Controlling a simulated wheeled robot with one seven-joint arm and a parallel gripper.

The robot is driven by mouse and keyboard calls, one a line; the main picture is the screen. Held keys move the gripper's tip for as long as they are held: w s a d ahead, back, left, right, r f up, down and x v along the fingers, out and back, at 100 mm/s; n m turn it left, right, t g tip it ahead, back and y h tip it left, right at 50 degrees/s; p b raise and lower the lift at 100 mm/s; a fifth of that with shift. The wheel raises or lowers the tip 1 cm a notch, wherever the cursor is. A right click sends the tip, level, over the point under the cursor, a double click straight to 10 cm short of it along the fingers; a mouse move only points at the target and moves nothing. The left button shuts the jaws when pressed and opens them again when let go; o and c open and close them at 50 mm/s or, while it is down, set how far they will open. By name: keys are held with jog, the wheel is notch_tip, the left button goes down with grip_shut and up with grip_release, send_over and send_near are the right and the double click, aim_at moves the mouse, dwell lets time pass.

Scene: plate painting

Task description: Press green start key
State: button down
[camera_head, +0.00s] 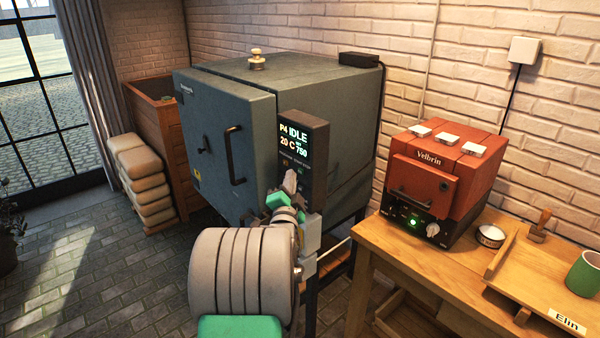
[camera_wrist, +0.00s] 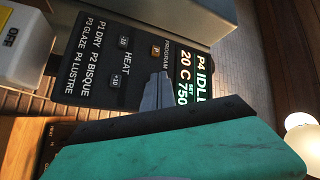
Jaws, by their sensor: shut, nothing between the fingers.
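The large grey-green kiln's control panel (camera_head: 303,143) faces me at the kiln's right front edge; its display reads P4 IDLE, 20 C, set 750. The panel also fills the upper left of the wrist view (camera_wrist: 100,52), turned sideways, with an orange P key (camera_wrist: 156,50) under PROGRAM and -10 and +10 keys under HEAT. My gripper (camera_head: 290,182) is shut and empty, in front of the panel's lower part. Its pale tips (camera_wrist: 158,92) show close to the panel; contact cannot be told.
A white OFF switch box (camera_wrist: 28,42) is beside the panel in the wrist view. A small red kiln (camera_head: 425,185) with a green-lit button (camera_head: 413,222) stands on the wooden table (camera_head: 395,258) at right. Stacked sacks (camera_head: 142,180) lie left of the large kiln.

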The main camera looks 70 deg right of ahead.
dwell(0.8)
jog(key=shift+s+d+b, duration=0.2)
jog(key=shift+d+b, duration=0.1)
jog(key=shift+d, duration=0.05)
jog(key=shift+s+d+b, duration=0.2)
jog(key=shift+d+b, duration=0.1)
jog(key=shift+d, duration=0.05)
dwell(0.4)
jog(key=shift+w+a, duration=0.1)
jog(key=shift+w+a+f+b, duration=0.1)
jog(key=shift+a+b, duration=0.05)
jog(key=shift+b, duration=0.15)
jog(key=shift+w+a+b, duration=0.15)
jog(key=shift+a+b, duration=0.2)
jog(key=shift+a, duration=0.1)
jog(key=a+b, duration=0.1)
jog(key=w+a+b, duration=0.1)
jog(key=a+b, duration=0.1)
jog(key=w+a+b, duration=0.1)
jog(key=shift+w+a+b, duration=0.15)
jog(key=shift+a+b, duration=0.1)
jog(key=shift+b, duration=0.15)
